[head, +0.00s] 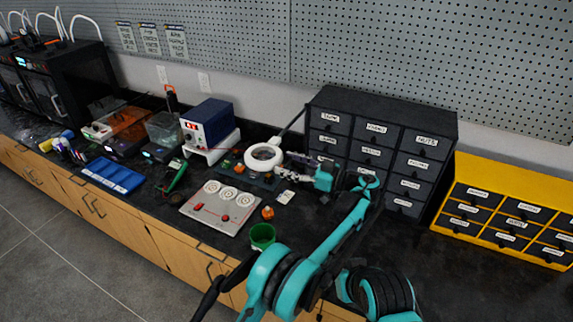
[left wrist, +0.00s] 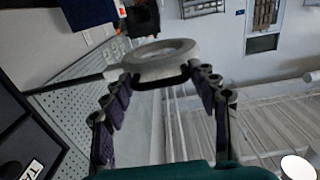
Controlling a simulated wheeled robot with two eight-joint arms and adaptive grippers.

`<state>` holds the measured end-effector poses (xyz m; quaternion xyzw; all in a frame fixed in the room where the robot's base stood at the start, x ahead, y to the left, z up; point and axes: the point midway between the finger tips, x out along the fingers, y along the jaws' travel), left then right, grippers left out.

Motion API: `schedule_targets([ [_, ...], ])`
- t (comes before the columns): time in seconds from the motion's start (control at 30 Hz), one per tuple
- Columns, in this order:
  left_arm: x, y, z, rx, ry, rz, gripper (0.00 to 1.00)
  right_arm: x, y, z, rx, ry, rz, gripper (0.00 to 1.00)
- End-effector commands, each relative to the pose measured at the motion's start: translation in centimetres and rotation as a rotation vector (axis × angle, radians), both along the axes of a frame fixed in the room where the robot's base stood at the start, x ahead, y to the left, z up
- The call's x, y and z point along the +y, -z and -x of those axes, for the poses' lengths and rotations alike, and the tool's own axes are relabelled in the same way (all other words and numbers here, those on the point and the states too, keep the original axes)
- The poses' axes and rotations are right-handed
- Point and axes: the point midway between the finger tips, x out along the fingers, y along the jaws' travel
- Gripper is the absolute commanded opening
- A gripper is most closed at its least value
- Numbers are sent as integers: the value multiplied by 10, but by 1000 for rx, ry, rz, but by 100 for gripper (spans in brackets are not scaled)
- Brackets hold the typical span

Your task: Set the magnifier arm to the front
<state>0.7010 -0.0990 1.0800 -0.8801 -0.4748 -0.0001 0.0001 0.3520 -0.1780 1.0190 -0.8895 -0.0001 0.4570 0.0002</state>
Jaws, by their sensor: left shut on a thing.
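The magnifier (head: 264,157) is a white ring-shaped head on a thin dark arm (head: 293,122), in front of the dark drawer cabinet. My left gripper (head: 284,164) reaches it from the right and is shut on its near rim. In the left wrist view, the white ring (left wrist: 158,55) lies across the fingertips of the left gripper (left wrist: 162,77), with a black grip-like piece between the fingers. The magnifier arm runs off to the left there. My right gripper is not in view.
A dark drawer cabinet (head: 366,147) stands behind my left forearm, with a yellow drawer unit (head: 446,226) to its right. A blue power supply (head: 208,122) stands left of the magnifier.

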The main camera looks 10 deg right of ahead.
Motion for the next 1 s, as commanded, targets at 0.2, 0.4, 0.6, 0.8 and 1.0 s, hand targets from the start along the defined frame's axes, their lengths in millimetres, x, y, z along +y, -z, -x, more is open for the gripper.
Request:
schedule_targets([
  [0.2, 0, -1, -1, -1, 3, -2, 7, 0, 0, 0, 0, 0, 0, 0],
  [0.4, 0, -1, -1, -1, 2, 0, 66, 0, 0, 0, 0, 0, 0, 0],
  [0.6, 0, -4, -1, -1, 1, 0, 66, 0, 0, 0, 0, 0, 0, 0],
  [0.8, 0, -33, -1, -1, 1, -1, 66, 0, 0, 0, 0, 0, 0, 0],
  [1.0, 0, -72, -1, -1, 2, -1, 66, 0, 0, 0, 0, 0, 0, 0],
])
